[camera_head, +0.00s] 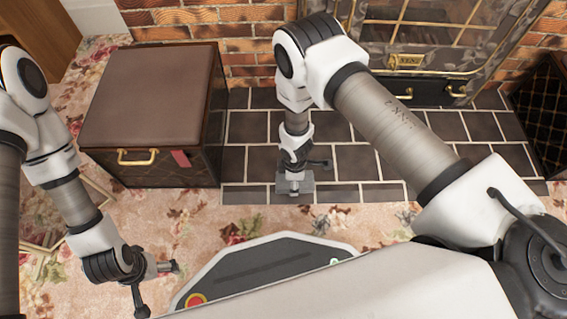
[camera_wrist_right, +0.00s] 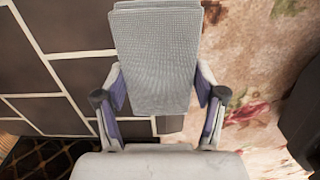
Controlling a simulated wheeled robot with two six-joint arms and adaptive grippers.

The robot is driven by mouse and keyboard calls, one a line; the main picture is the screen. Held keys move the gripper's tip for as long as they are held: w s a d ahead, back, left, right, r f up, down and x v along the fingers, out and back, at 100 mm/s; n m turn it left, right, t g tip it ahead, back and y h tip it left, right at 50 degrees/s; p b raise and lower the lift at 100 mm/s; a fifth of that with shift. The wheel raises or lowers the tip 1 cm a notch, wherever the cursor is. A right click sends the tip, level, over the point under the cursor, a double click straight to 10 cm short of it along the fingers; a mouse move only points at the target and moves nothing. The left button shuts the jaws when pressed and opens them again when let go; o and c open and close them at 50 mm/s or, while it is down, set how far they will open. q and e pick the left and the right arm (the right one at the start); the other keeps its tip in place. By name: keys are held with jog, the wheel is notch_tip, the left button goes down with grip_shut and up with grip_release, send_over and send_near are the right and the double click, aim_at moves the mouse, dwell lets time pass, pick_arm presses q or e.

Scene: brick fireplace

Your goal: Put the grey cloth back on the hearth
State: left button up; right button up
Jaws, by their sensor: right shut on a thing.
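The grey cloth (camera_wrist_right: 158,58) is a folded, ribbed piece between the two purple-padded fingers of my right gripper (camera_wrist_right: 160,90) in the right wrist view. In the head view the cloth (camera_head: 304,187) shows as a small grey patch under my right gripper (camera_head: 294,176), over the front edge of the hearth (camera_head: 355,162). The hearth is dark tile with pale joints. I cannot tell whether the cloth touches it. My left gripper (camera_head: 167,267) is at the lower left, over the carpet and away from the cloth; its fingers are too small to read.
A brown trunk (camera_head: 150,95) with brass handles stands left of the hearth. The fireplace front (camera_head: 410,62) is behind, and a dark patterned box (camera_head: 545,110) stands at the right. Bare tiles lie right of the cloth. Flowered carpet (camera_head: 195,222) lies in front.

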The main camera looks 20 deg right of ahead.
jog(key=shift+w+r+p, duration=0.35)
jog(key=shift+w+p, duration=0.1)
jog(key=shift+w, duration=0.1)
jog(key=shift+w+r+p, duration=0.35)
jog(key=shift+w+p, duration=0.05)
jog(key=shift+w, duration=0.15)
jog(key=w, duration=0.2)
jog(key=w+f+b, duration=0.1)
jog(key=w, duration=0.1)
jog(key=w+f+b, duration=0.1)
jog(key=shift+w+a+f, duration=0.1)
jog(key=shift+w+a, duration=0.15)
jog(key=shift+w, duration=0.15)
jog(key=f+b, duration=0.3)
jog(key=shift+w+f, duration=0.2)
jog(key=shift+f, duration=0.1)
jog(key=shift+r, duration=0.3)
jog(key=shift+c, duration=0.6)
pick_arm(q)
jog(key=shift+w+f, duration=0.1)
jog(key=shift+f, duration=0.6)
pick_arm(e)
jog(key=shift+f, duration=0.15)
jog(key=o, duration=1.4)
jog(key=shift+c, duration=0.2)
